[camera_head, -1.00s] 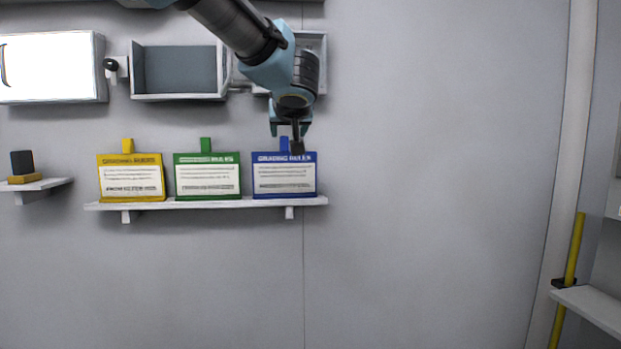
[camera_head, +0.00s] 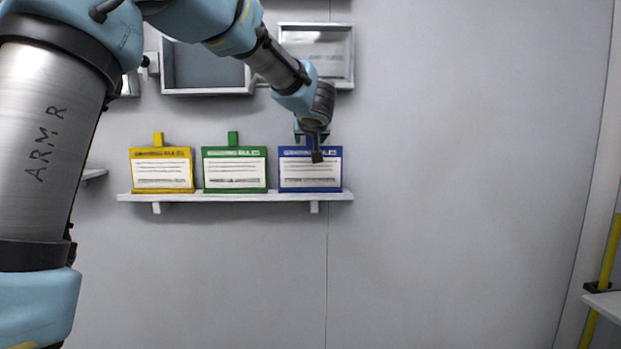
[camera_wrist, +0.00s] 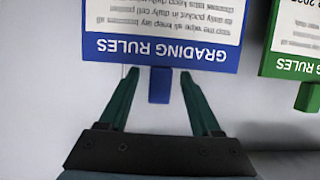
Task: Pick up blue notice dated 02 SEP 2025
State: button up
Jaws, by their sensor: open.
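The blue notice (camera_head: 310,172) stands upright at the right end of a white wall shelf, with a blue tab on its top edge. My gripper (camera_head: 312,148) is in front of its upper part and hides some of the tab and header. In the wrist view the blue notice (camera_wrist: 165,22) appears upside down, headed "GRADING RULES"; no date is readable. My gripper (camera_wrist: 160,76) is open there, with its dark green fingers on either side of the blue tab (camera_wrist: 160,86). Gaps show between the tab and both fingers.
A green notice (camera_head: 235,172) and a yellow notice (camera_head: 161,172) stand to the left on the same shelf (camera_head: 235,196). Open wall boxes (camera_head: 205,92) hang above. The wall to the right is bare.

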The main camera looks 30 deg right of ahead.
jog(key=shift+c, duration=0.2)
grip_shut()
dwell(0.3)
dwell(0.8)
